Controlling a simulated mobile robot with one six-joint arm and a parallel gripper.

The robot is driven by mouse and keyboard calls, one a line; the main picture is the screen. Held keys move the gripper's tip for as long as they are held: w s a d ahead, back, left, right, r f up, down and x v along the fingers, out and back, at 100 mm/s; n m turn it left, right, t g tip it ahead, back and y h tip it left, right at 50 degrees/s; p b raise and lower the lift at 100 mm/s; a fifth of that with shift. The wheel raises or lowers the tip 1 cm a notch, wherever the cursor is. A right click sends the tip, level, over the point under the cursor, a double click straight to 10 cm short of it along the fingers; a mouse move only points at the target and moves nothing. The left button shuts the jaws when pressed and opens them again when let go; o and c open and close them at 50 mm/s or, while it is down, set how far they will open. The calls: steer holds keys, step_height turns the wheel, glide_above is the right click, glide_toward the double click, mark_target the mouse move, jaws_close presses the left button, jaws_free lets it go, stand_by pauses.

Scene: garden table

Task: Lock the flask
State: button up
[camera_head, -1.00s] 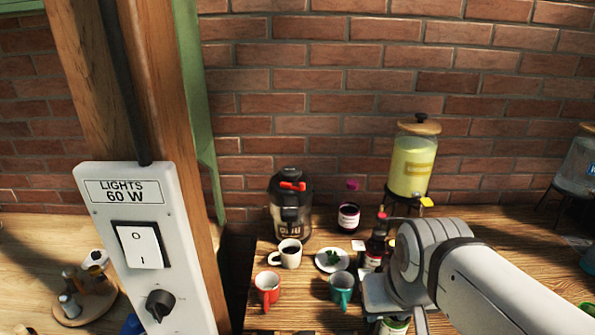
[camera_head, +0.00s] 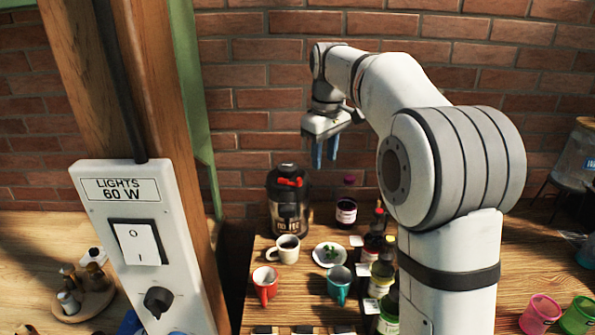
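The flask (camera_head: 287,212) is a dark, stout, upright container with a black lid and a red part (camera_head: 290,182) on top. It stands on the wooden table against the brick wall. Whether the red part is locked is too small to tell. My gripper (camera_head: 325,156) is raised above and to the right of the flask, pointing down. Its two blue fingers show a gap with nothing between them. It appears apart from the flask.
A white mug (camera_head: 287,250), red mug (camera_head: 265,281), teal mug (camera_head: 340,284) and small plate (camera_head: 330,256) stand in front. A dark jar (camera_head: 346,211) is right of the flask. Several bottles (camera_head: 382,279) stand nearer my arm. A post with a light-switch box (camera_head: 140,245) is at left.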

steer(key=w+a+f+n, duration=0.1)
steer(key=w, duration=0.2)
steer(key=w+a+f+n, duration=0.1)
steer(key=w+a, duration=0.1)
steer(key=w+a+f+n+g, duration=0.1)
steer(key=w+a, duration=0.1)
steer(key=w, duration=0.1)
steer(key=shift+w+a+f, duration=0.2)
steer(key=shift+w+a, duration=0.05)
steer(key=shift+w, duration=0.1)
steer(key=shift+w+a+f+n, duration=0.1)
steer(key=shift+f+n, duration=0.1)
steer(key=shift+n, duration=0.1)
step_height(320, 180, down, 7)
steer(key=shift+f, duration=0.2)
steer(key=shift+c, duration=0.4)
jaws_close()
